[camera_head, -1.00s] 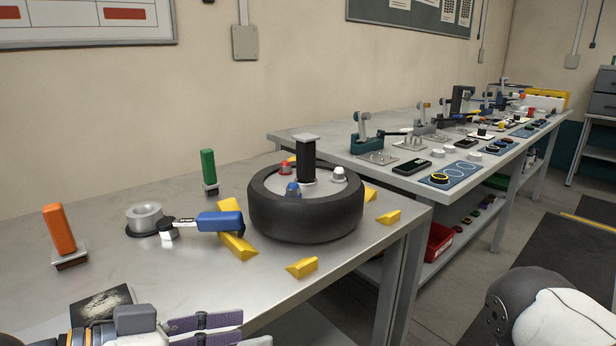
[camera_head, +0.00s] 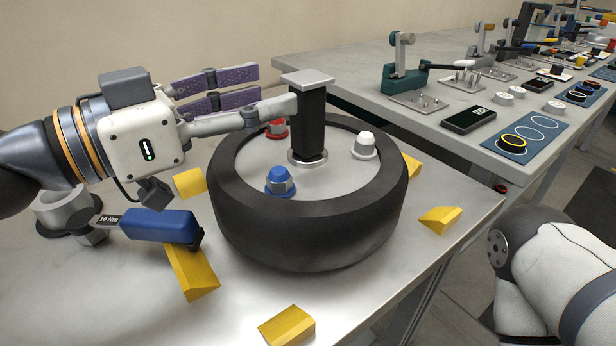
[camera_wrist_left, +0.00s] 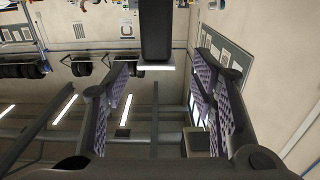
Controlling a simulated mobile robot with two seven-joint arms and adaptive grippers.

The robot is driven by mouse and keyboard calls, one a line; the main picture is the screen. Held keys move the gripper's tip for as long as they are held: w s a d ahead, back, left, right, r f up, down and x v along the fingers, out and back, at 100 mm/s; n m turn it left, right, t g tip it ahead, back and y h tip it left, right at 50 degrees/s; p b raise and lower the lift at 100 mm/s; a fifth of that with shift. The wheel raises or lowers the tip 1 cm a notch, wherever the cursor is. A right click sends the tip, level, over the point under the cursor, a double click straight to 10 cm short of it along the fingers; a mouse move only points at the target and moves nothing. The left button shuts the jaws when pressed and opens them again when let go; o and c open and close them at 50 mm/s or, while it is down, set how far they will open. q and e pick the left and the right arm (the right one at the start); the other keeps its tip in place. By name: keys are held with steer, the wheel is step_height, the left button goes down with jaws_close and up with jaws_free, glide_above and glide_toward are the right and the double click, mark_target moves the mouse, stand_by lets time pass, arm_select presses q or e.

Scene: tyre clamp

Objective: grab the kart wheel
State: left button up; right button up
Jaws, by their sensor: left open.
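The kart wheel (camera_head: 310,240) is a black tyre around a grey disc, lying flat on the near bench. A black upright handle (camera_head: 309,125) with a grey square cap rises from its middle. Red (camera_head: 276,128), blue (camera_head: 280,182) and white (camera_head: 364,146) nuts sit around it. My left gripper (camera_head: 272,97) is open at the handle's upper part, coming from the left. In the left wrist view the handle (camera_wrist_left: 156,30) shows between the two purple-padded fingers, with gaps on both sides. My right gripper is out of view.
Yellow wedges (camera_head: 287,327) lie around the tyre. A blue-handled torque wrench (camera_head: 160,227) lies left of it, below my left wrist. A second bench (camera_head: 440,140) with clamps and a black phone-like device (camera_head: 469,120) stands behind, to the right.

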mark_target(295, 89)
arm_select(q)
steer(key=x, duration=0.5)
steer(key=shift+s+d+f, duration=0.1)
steer(key=shift+d, duration=0.15)
steer(key=shift+a, duration=0.1)
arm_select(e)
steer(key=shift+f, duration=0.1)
